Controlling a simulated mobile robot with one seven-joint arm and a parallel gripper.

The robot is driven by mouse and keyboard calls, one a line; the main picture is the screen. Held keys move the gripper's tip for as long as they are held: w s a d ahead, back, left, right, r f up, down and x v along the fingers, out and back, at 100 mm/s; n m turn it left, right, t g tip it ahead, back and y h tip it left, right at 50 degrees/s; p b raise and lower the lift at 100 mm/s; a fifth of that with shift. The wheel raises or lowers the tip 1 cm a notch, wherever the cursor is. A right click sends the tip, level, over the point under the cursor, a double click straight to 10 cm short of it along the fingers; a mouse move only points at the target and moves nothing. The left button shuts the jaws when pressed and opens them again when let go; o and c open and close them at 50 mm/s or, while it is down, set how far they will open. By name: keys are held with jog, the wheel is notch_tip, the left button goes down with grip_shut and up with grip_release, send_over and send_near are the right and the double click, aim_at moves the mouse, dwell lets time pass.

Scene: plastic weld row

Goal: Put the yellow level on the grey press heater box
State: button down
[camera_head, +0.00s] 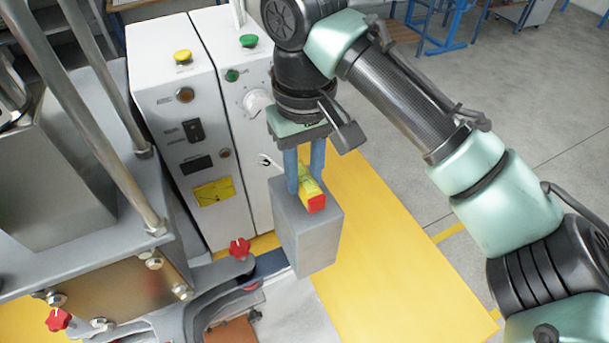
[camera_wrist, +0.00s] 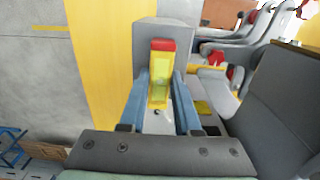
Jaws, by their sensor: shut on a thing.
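The yellow level (camera_head: 312,190) with a red end is between the blue fingers of my gripper (camera_head: 305,178). It is right at the top of the grey press heater box (camera_head: 308,243) in the head view. In the wrist view the level (camera_wrist: 158,82) lies lengthwise between the two fingers (camera_wrist: 159,105), red end away from the palm. The grey box (camera_wrist: 185,38) shows behind and around the level there. My gripper is shut on the level. I cannot tell whether the level's underside touches the box top, as the fingers and level hide it.
A white control cabinet (camera_head: 180,130) with buttons stands left of the box. The grey press frame (camera_head: 100,235) with metal columns and red knobs (camera_head: 240,248) is at the left. A yellow floor area (camera_head: 385,255) lies to the right, with open grey floor beyond.

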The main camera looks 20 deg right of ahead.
aim_at(305, 178)
jog(key=shift+f, duration=0.6)
jog(key=shift+f, duration=0.1)
jog(key=c, duration=0.6)
grip_release()
notch_tip(305, 178, up, 12)
jog(key=shift+r, duration=0.15)
